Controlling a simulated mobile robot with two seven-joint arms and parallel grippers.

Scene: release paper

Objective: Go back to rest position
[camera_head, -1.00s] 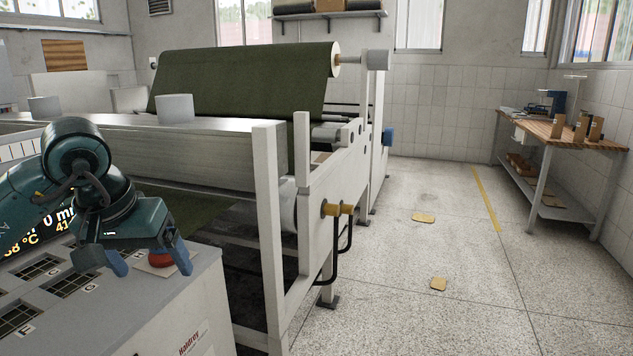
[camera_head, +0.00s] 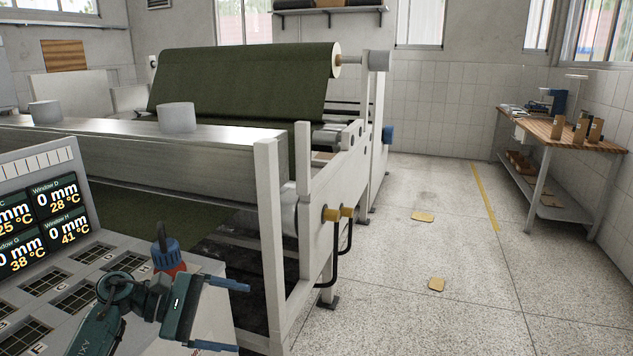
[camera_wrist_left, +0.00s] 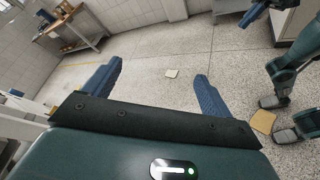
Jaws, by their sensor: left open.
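My left gripper (camera_head: 222,315) is at the bottom left of the head view, at the near edge of the control panel (camera_head: 100,262). Its two blue fingers point right, spread apart with nothing between them. My right gripper is not in the head view.
A red button (camera_head: 172,268) with a blue ribbed piece above it is just behind my left gripper. The machine's white frame post (camera_head: 268,230) stands to the right. Open floor (camera_head: 420,300) lies beyond it, with a wooden workbench (camera_head: 560,132) at the far right.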

